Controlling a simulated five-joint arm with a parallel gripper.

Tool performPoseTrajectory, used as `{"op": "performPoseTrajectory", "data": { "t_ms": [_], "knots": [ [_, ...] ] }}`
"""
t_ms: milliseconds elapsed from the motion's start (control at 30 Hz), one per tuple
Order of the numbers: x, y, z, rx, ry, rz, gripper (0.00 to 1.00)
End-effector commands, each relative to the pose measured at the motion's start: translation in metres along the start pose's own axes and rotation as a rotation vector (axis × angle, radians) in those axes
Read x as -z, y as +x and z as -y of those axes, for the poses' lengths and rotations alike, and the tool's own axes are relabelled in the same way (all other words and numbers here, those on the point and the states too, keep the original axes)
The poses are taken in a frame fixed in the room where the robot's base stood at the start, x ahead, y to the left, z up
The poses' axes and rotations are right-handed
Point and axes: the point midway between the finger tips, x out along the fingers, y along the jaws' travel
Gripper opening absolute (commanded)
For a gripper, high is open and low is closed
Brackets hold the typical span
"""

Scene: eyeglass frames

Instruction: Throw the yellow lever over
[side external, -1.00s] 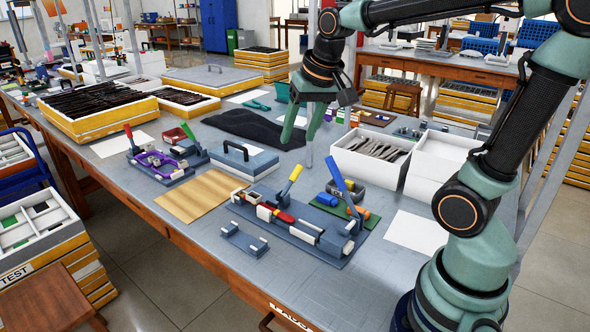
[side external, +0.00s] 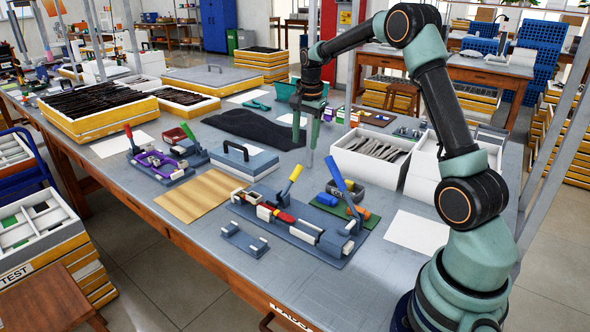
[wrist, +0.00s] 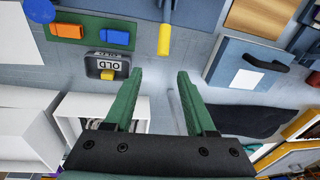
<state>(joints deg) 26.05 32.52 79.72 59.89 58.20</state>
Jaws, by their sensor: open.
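The yellow lever (side external: 290,180) stands up at a tilt from the left part of a grey-blue clamp fixture (side external: 331,260). In the wrist view the yellow lever (wrist: 164,38) is at the top middle, beyond my fingertips. My gripper (side external: 306,147) is open and empty, pointing down above the table behind the lever and apart from it. In the wrist view my gripper (wrist: 160,74) shows its two green fingers wide apart. A blue lever (side external: 339,174) rises from the same fixture, to the right. A red part (side external: 285,218) sits on the fixture between the levers.
A grey bin labelled OLD (wrist: 104,62) is close to my left finger in the wrist view. White bins (side external: 371,150) with dark strips stand behind right. A grey-blue case with a handle (side external: 244,160) lies left. A black cloth (side external: 250,125) lies behind.

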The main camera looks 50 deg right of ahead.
Motion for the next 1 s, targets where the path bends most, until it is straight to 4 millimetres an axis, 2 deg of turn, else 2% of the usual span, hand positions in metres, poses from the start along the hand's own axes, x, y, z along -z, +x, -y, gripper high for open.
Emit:
{"op": "performPoseTrajectory", "data": {
  "t_ms": [300,500,700,1000],
  "knots": [
    [-0.006,0.061,0.001,-0.002,-0.003,0.003,0.56],
    [-0.008,0.091,0.003,0.000,-0.004,0.003,0.56],
    [-0.009,0.104,0.004,0.002,-0.004,0.002,0.56],
    [-0.009,0.105,0.005,0.003,-0.004,0.001,0.56]
  ]
}}
